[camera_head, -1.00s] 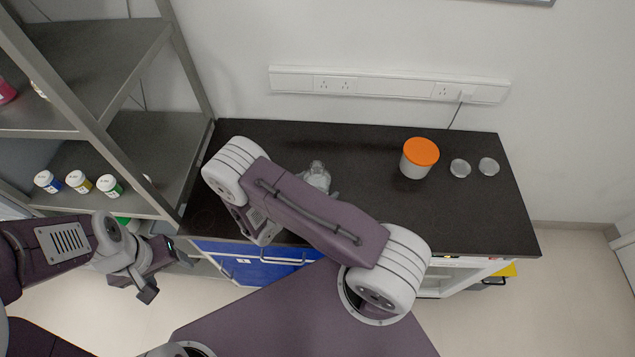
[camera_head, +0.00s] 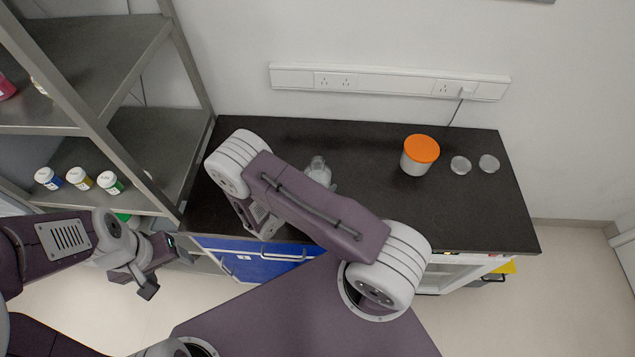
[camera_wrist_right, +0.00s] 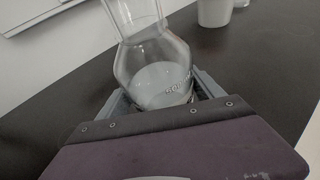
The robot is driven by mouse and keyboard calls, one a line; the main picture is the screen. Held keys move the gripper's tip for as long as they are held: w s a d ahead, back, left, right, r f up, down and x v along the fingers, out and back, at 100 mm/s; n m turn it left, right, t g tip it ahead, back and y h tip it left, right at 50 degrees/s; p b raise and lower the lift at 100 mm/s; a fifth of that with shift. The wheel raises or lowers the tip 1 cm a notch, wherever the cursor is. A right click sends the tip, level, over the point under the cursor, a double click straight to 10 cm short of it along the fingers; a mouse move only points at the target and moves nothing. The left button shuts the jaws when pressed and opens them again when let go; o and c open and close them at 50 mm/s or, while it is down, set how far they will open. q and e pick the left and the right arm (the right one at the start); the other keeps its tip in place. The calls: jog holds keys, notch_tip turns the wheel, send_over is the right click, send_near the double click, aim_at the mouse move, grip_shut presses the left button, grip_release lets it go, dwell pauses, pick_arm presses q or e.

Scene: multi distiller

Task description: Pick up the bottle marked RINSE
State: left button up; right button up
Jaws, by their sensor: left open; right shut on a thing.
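A clear glass bottle (camera_wrist_right: 152,65) with a narrower neck stands between my right gripper's jaws in the right wrist view. Dark lettering on its lower side is too blurred to read surely. My right gripper (camera_wrist_right: 163,98) is shut on this bottle, around its lower body. In the head view the bottle (camera_head: 319,171) shows just behind my right forearm, which hides most of that gripper. I cannot tell whether its base touches the counter. My left gripper (camera_head: 166,270) is open and empty, in front of the shelf rack and left of the blue cabinet.
The dark counter (camera_head: 465,220) holds a white tub with an orange lid (camera_head: 420,155) and two clear round dishes (camera_head: 475,164) at the right. Small bottles with coloured labels (camera_head: 80,180) stand on the grey shelf rack at left. The counter's front right is clear.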

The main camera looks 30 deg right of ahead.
aim_at(317, 176)
jog(key=shift+r, duration=0.5)
notch_tip(317, 176, up, 2)
jog(key=shift+r+b, duration=0.25)
jog(key=shift+b, duration=0.05)
jog(key=s+d+r+p, duration=0.3)
jog(key=s+r, duration=0.4)
jog(key=s, duration=0.4)
jog(key=shift+s+d+p, duration=0.15)
jog(key=shift+d+p, duration=0.05)
jog(key=shift+p, duration=0.55)
